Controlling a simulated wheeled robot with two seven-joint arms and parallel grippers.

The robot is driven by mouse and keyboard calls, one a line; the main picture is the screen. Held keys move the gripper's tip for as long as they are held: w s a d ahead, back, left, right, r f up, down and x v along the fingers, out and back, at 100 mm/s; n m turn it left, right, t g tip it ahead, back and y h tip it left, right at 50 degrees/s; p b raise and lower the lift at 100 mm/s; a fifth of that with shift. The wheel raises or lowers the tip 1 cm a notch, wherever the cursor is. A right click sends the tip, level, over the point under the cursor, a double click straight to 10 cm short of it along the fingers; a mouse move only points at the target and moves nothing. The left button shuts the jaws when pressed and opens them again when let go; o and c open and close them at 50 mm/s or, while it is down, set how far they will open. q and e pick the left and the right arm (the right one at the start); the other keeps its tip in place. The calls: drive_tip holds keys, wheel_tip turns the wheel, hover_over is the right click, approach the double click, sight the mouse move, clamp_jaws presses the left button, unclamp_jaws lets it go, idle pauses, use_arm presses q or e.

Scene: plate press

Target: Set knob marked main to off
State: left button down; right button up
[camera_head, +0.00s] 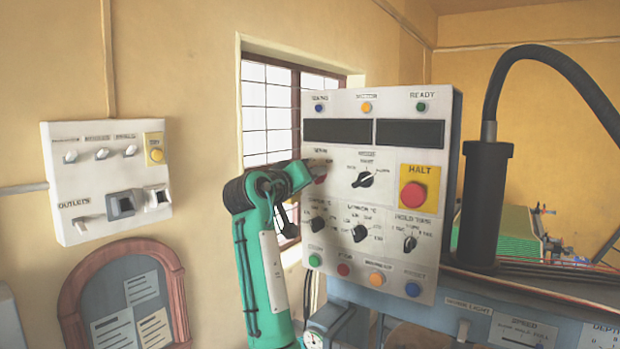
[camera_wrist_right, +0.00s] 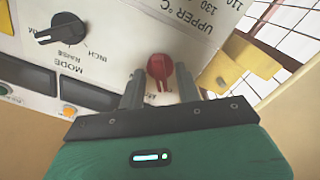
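A red knob (camera_head: 320,179) sits on the left side of the white control panel (camera_head: 380,258), below the dark displays. The small label above it is too blurred to read. In the right wrist view the red knob (camera_wrist_right: 160,68) lies at the fingertips, with its grip pointing down the picture. My right gripper (camera_wrist_right: 160,88) is open, one finger on each side of the knob's lower part. I cannot tell whether the fingers touch it. In the head view the right gripper (camera_head: 308,174) partly covers the knob. My left gripper is in neither view.
Right of the red knob are a black mode knob (camera_head: 363,180) and a red HALT button (camera_head: 413,195) on yellow. An outlet box (camera_head: 75,180) hangs on the left wall.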

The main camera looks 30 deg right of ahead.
drive_tip(key=b+v, duration=0.7)
drive_tip(key=v, duration=0.7)
drive_tip(key=shift+d+f, duration=0.1)
